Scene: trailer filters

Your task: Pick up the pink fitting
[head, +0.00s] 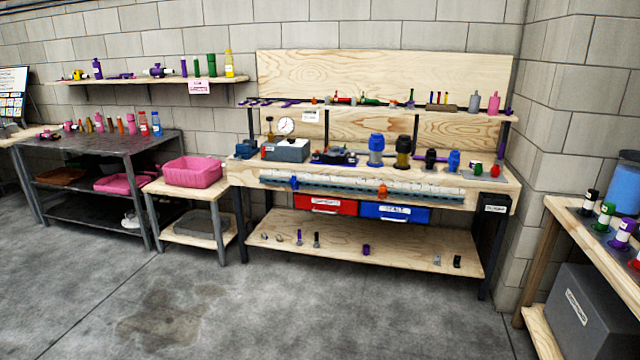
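Several small pink objects are in the head view, and I cannot tell which is the pink fitting. Small pink pieces (68,126) stand at the back of the dark metal table (110,144) at left. Neither of my grippers is in view.
The wooden workbench (350,227) against the wall holds a gauge box, pump-like parts and blue and red drawers. A pink bin (192,171) sits on a low stand. A table (560,212) with bottles is at right. The concrete floor (290,310) in front is clear.

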